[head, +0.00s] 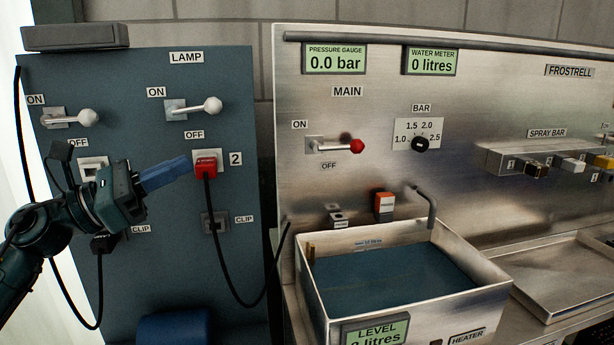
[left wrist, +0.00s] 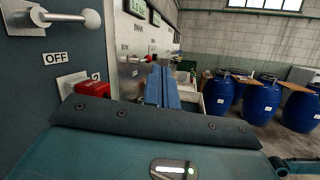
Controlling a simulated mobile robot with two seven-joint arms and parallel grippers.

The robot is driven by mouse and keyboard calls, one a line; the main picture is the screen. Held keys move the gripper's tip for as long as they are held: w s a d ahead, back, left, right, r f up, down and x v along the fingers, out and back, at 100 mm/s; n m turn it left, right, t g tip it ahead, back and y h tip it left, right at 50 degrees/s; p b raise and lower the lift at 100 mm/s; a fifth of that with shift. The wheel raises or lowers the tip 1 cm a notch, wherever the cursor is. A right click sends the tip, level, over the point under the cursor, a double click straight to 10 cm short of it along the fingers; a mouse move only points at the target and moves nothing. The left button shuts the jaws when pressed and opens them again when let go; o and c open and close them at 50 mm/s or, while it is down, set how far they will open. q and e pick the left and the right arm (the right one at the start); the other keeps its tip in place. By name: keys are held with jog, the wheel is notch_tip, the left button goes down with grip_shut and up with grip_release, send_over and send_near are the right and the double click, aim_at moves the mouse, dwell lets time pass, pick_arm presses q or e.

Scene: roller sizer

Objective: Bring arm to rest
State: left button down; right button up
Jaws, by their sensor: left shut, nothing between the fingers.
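My left gripper (head: 184,170) is in front of the blue-grey lamp panel (head: 232,100) in the head view. Its blue fingers are shut with nothing between them and point right, towards the red plug (head: 206,164) in socket 2. In the left wrist view the shut fingers (left wrist: 162,86) point away from the camera, with the red plug (left wrist: 92,89) to their left. I cannot tell whether the fingertips touch the plug. My right gripper is in neither view.
White-knobbed lamp levers (head: 212,105) stick out above the gripper. A black cable (head: 220,262) hangs in a loop from the red plug. To the right stand the steel panel (head: 480,110) and a basin (head: 490,285) of blue liquid. Blue barrels (left wrist: 262,100) stand further off.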

pick_arm(q)
jog(key=s+d+f+n+t+y, duration=0.15)
jog(key=f+n+t+y, duration=0.35)
jog(key=f+n, duration=1)
jog(key=s+d+f+n+t+y, duration=0.1)
jog(key=s+f+n+t+y, duration=0.35)
jog(key=f+n, duration=1)
jog(key=s+d+f+n+g+y, duration=0.3)
jog(key=s+f+n+g+y, duration=0.3)
jog(key=s+f+n, duration=1)
notch_tip(320, 180, down, 3)
jog(key=n+g, duration=0.1)
jog(key=g, duration=0.2)
jog(key=shift+f, duration=0.2)
jog(key=shift+n, duration=0.25)
